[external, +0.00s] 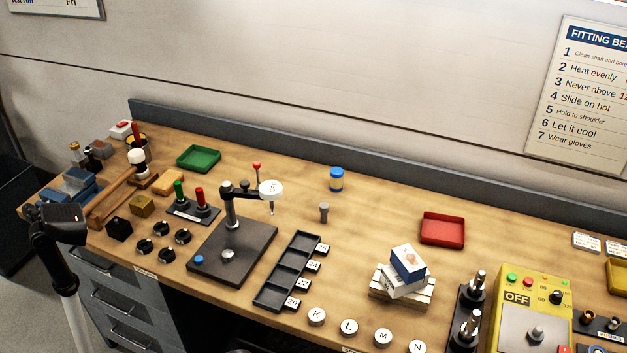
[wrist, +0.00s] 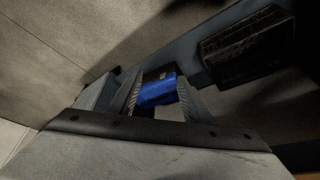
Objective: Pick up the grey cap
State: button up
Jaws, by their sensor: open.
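A small grey piece (external: 323,211) with a wider top stands upright on the bench, right of the dial stand. It looks like the grey cap, but it is too small to be sure. It does not show clearly in the wrist view. My gripper (external: 36,213) is at the far left, by the bench's left end, far from this piece. In the wrist view my gripper (wrist: 160,84) has its two fingers apart. A blue thing (wrist: 157,92) shows in the gap between them, and I cannot tell how far beyond it is.
A dial stand (external: 258,240) and a black compartment tray (external: 287,271) stand left of the grey piece. A blue-lidded jar (external: 336,179) is behind it, a red tray (external: 442,230) and stacked boxes (external: 404,278) to its right. Blue boxes (external: 72,185) lie near my gripper.

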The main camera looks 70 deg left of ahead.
jog(key=a+r+y, duration=0.2)
jog(key=a+r, duration=0.4)
jog(key=r, duration=0.7)
notch_tip(320, 180, up, 22)
jog(key=n+g+h, duration=0.1)
jog(key=n+h, duration=0.4)
jog(key=n, duration=2.3)
send_over(322, 204)
jog(key=s+a, duration=0.4)
jog(key=x, duration=1.1)
jog(key=shift+s+f, duration=0.25)
jog(key=shift+f, duration=0.25)
jog(key=shift+s+x, duration=0.2)
jog(key=shift+x, duration=2.6)
jog(key=shift+d, duration=0.15)
